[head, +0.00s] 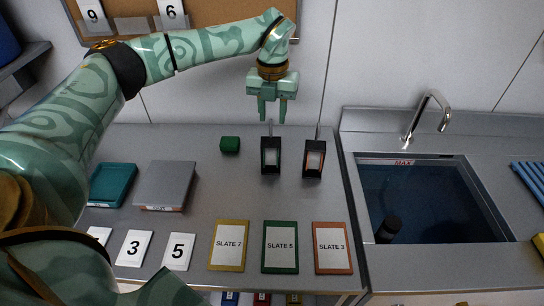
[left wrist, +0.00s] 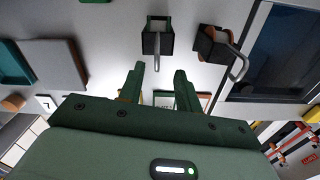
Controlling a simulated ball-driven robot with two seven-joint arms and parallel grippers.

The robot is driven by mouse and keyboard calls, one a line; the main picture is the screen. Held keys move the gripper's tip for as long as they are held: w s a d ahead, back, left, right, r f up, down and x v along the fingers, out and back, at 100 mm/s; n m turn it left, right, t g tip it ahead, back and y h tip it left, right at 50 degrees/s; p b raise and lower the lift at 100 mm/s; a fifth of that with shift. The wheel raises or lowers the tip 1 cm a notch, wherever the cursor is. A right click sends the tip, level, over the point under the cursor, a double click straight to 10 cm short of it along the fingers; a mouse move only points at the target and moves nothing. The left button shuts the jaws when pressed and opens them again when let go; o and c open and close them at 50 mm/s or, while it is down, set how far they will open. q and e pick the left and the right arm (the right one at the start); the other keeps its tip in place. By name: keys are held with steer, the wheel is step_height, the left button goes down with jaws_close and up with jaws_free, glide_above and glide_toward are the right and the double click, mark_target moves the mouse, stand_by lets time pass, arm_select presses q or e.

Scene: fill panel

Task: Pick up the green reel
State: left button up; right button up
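A small dark green object (head: 230,144), which looks like the green reel, lies on the grey worktop left of two black holders. It is too small to make out its details. A sliver of green at the top edge there may be the same object. My right gripper is not in view.
Two black holders (head: 271,158) (head: 313,160) with upright handles stand close below my left gripper. A grey scale-like box (head: 165,186) and a teal tray (head: 112,185) are at the left. Number cards and slates (head: 230,246) line the front. A sink (head: 420,204) is at the right.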

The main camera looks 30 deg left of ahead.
mark_target(270, 128)
arm_select(q)
steer(key=shift+f, duration=0.8)
steer(key=f, duration=0.2)
steer(key=s+f+b, duration=0.1)
steer(key=f, duration=0.1)
steer(key=shift+f, duration=0.65)
steer(key=shift+r, duration=0.1)
steer(key=c, duration=0.7)
jaws_close()
